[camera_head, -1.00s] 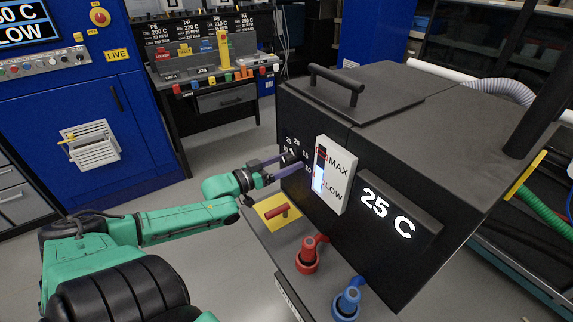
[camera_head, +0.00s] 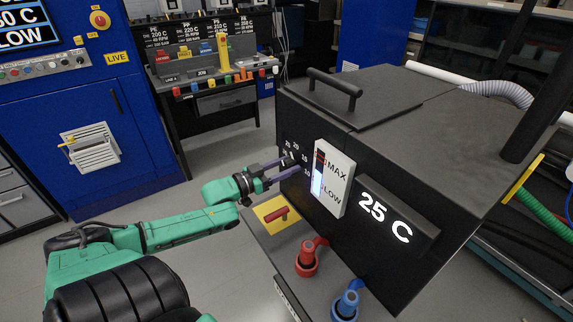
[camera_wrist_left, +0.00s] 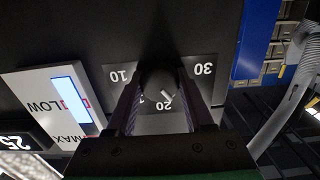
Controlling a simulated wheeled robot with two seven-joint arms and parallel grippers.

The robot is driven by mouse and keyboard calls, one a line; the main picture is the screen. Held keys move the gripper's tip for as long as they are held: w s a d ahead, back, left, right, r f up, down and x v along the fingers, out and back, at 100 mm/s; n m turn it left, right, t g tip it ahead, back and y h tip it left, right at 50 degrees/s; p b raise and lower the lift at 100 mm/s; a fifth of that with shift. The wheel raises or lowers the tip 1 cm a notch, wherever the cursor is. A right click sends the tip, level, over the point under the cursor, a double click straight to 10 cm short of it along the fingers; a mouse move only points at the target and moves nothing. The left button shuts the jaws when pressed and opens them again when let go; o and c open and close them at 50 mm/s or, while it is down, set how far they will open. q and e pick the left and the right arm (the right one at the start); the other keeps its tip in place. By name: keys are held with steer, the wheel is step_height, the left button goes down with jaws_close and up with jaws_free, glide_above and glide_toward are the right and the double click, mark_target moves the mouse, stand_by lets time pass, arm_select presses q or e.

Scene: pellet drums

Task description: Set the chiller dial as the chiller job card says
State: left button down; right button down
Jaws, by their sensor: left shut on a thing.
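The chiller (camera_head: 390,140) is a dark box with a lit display (camera_head: 388,216) reading 25 C. Its dial (camera_wrist_left: 160,84) is a dark round knob with a white pointer mark, in the left wrist view. Numbers 10, 20 and 30 show around it, and others are hidden by my fingers. The pointer slants down near the 20, leaning to the side of the 30. My left gripper (camera_head: 295,162) is shut on the dial, one finger each side; it also shows in the left wrist view (camera_wrist_left: 163,100). I cannot make out a chiller job card. My right gripper is not in view.
A white level gauge (camera_head: 333,178) marked MAX and LOW is right of the dial. A red valve (camera_head: 307,257), a blue valve (camera_head: 346,302) and a red handle on a yellow plate (camera_head: 272,208) sit below. A bench with cards (camera_head: 205,38) stands behind.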

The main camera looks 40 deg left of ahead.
arm_select(q)
steer(key=m, duration=0.2)
steer(key=shift+m+p, duration=0.35)
steer(key=shift+m, duration=0.05)
steer(key=m, duration=0.3)
steer(key=shift+m, duration=0.3)
steer(key=m, duration=0.2)
steer(key=shift+f+m, duration=0.1)
steer(key=shift+m, duration=0.3)
steer(key=m, duration=0.3)
steer(key=shift+f, duration=0.1)
steer(key=m+b, duration=0.1)
steer(key=m, duration=0.2)
steer(key=m+b, duration=0.2)
steer(key=m, duration=0.1)
steer(key=shift+f, duration=0.15)
steer(key=m+b, duration=0.2)
steer(key=m, duration=0.1)
steer(key=shift+d+m+b, duration=0.1)
steer(key=shift+m+b, duration=1)
steer(key=shift+m, duration=0.6)
